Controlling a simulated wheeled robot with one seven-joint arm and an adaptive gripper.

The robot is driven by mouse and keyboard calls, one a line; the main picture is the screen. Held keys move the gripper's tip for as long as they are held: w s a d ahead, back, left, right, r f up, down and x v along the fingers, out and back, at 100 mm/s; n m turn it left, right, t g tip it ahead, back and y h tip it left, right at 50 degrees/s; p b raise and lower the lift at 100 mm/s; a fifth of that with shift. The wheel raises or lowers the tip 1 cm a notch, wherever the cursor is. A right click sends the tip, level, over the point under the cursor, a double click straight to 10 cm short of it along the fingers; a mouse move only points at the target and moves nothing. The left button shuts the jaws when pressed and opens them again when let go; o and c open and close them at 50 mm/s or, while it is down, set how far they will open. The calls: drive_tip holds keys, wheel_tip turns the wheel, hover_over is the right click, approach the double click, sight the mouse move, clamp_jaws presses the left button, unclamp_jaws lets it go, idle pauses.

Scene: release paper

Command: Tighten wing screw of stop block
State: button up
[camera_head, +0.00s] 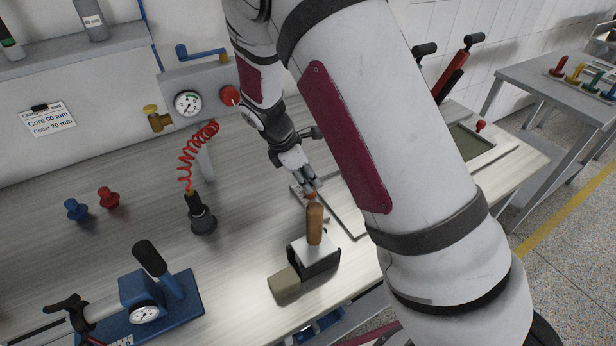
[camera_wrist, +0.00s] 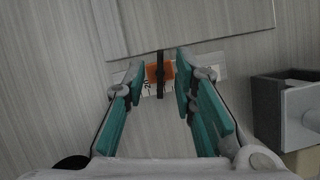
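In the wrist view, an orange block (camera_wrist: 159,72), which looks like the stop block, sits on a white strip with printed marks (camera_wrist: 215,62). A thin dark bar (camera_wrist: 160,88) crosses the block lengthwise and sticks out at both ends; I cannot tell whether it is the wing screw. My gripper (camera_wrist: 160,82) is open, with one teal-padded finger on each side of the bar and gaps between. In the head view my gripper (camera_head: 313,188) points down over the bench, and the block is mostly hidden there behind the fingers and a brown handle.
A brown-handled tool (camera_head: 314,224) on a dark block stands close in front of my gripper. A gauge with a red coiled hose (camera_head: 187,160) is left of my arm. A blue press-like device (camera_head: 150,300) is at the front left.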

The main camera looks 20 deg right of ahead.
clamp_jaws()
